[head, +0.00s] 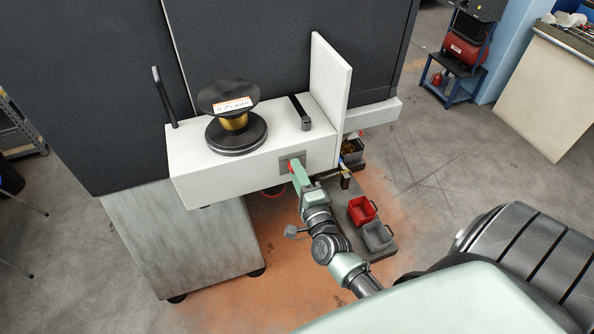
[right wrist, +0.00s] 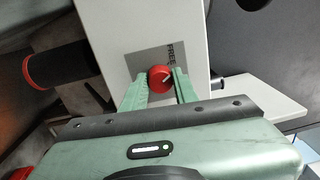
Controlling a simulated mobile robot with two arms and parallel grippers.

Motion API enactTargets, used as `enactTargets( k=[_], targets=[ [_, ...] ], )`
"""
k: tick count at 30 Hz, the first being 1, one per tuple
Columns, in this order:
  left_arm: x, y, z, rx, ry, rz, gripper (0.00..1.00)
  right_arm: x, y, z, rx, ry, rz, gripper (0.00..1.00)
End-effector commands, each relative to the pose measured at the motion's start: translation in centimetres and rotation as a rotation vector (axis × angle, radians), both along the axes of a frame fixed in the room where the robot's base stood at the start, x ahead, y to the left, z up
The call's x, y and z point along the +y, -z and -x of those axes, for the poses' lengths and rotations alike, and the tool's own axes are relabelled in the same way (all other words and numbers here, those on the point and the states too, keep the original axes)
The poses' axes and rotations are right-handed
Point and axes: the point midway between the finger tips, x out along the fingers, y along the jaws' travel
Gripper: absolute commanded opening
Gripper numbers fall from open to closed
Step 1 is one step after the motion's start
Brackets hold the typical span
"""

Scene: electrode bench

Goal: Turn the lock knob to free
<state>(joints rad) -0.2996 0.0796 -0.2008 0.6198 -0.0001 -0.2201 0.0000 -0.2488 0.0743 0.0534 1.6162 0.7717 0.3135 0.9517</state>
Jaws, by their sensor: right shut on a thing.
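The red lock knob (right wrist: 160,78) sits on a grey plate (right wrist: 146,59) with the word FREE, on the front of the white bench housing. A white pointer line on the knob slants toward the upper right in the right wrist view. My right gripper (right wrist: 161,86) has its two green fingers on either side of the knob, shut on it. In the head view my right gripper (head: 297,169) reaches the plate (head: 285,162) from below, and only a little red of the knob (head: 291,166) shows. My left gripper is not in view.
On the white housing (head: 190,164) stand a black and gold spool holder (head: 235,122) and a black lever (head: 301,112). A white upright panel (head: 330,85) rises at its right end. Red (head: 361,210) and grey (head: 377,236) bins lie below right. The floor to the right is open.

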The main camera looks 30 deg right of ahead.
Motion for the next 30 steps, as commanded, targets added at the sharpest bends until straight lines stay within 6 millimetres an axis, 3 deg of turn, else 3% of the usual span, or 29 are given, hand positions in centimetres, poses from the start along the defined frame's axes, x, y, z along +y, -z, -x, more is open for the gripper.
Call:
enactTargets(
  k=[12,29,30],
  targets=[
    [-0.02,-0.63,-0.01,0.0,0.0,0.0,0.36,0.01,0.05,0.02,0.047,-0.001,0.192,0.0],
    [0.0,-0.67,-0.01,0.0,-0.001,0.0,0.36,0.02,0.14,0.03,0.054,-0.002,0.218,0.0],
    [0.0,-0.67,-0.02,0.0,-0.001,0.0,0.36,0.02,0.14,0.03,0.054,-0.002,0.218,0.34]
  ],
)
